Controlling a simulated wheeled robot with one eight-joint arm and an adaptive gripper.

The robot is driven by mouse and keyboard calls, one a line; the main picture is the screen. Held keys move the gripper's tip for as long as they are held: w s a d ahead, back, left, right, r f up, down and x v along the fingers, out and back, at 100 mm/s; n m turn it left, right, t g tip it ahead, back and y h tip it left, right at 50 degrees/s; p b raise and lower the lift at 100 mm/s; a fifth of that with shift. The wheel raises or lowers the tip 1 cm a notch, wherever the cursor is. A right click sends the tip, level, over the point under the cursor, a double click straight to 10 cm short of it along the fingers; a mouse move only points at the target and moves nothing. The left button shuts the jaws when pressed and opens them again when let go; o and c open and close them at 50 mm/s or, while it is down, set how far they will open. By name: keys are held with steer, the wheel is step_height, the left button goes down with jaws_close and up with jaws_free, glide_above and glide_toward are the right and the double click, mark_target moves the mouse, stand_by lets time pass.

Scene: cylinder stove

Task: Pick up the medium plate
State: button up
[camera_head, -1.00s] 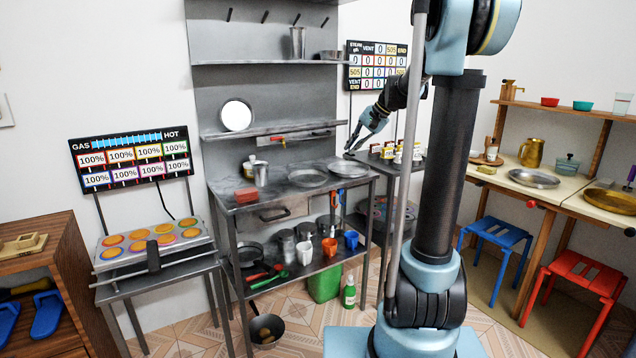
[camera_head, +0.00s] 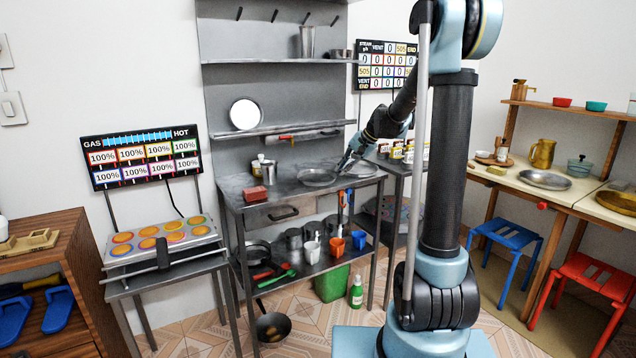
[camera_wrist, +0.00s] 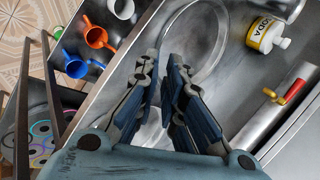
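Two round metal plates lie on the steel counter: one left of my gripper (camera_head: 317,177) and one under it (camera_head: 361,170). I cannot tell by name which is the medium plate. My gripper (camera_head: 346,164) is low over that plate's left side, pointing down. In the wrist view my gripper (camera_wrist: 165,62) has a narrow gap between its fingers. Whether the fingers touch the rim is hidden.
A soda container (camera_wrist: 264,35) and a red-and-yellow handle (camera_wrist: 288,92) are right of the plate in the wrist view. Cups, including an orange one (camera_head: 337,245), stand on the lower shelf. A red block (camera_head: 255,194) sits at the counter's left. A white disc (camera_head: 245,114) leans on the shelf above.

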mark_target(337, 183)
steer(key=shift+x, duration=2.65)
steer(key=shift+d+r, duration=0.1)
jaws_close()
